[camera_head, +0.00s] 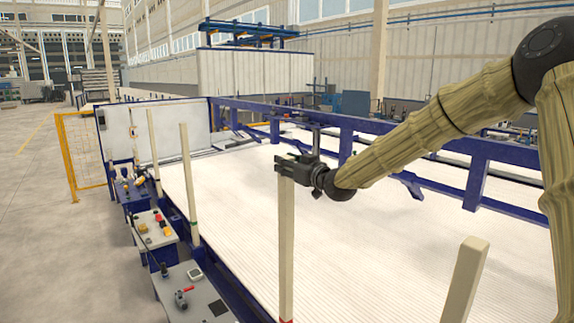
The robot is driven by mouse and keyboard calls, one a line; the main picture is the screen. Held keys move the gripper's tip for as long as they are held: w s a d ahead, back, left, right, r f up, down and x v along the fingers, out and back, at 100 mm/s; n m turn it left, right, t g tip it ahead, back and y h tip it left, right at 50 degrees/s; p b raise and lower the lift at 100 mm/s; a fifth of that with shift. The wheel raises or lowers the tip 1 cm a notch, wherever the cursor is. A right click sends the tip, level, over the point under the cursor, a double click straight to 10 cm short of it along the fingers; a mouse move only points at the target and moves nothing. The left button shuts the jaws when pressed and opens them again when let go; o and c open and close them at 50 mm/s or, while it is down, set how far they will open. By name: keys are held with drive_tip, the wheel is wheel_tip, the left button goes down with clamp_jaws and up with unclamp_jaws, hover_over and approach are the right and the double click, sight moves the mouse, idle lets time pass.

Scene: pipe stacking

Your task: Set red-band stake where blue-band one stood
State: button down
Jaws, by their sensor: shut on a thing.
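My gripper (287,165) is shut on the top end of a pale upright stake (286,235). A red band (286,320) shows at this stake's low end, at the bottom edge of the picture. Its foot is out of view, so I cannot tell whether it stands on anything. Another pale stake (187,170) stands at the left edge of the white ribbed bed (390,240), with a dark greenish band low down. A further stake (153,150) stands behind it. A thick stake (465,280) shows at the front right, its lower end cut off. No blue band is visible.
Grey control boxes (190,290) with buttons line the bed's left side. A blue frame rail (350,125) runs along the far side. A yellow guard (82,150) stands at the left. The bed's middle is clear.

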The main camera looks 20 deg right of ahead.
drive_tip(key=shift+f+b, duration=0.7)
drive_tip(key=shift+f, duration=0.3)
drive_tip(key=c, duration=0.9)
unclamp_jaws()
drive_tip(key=v, duration=1.2)
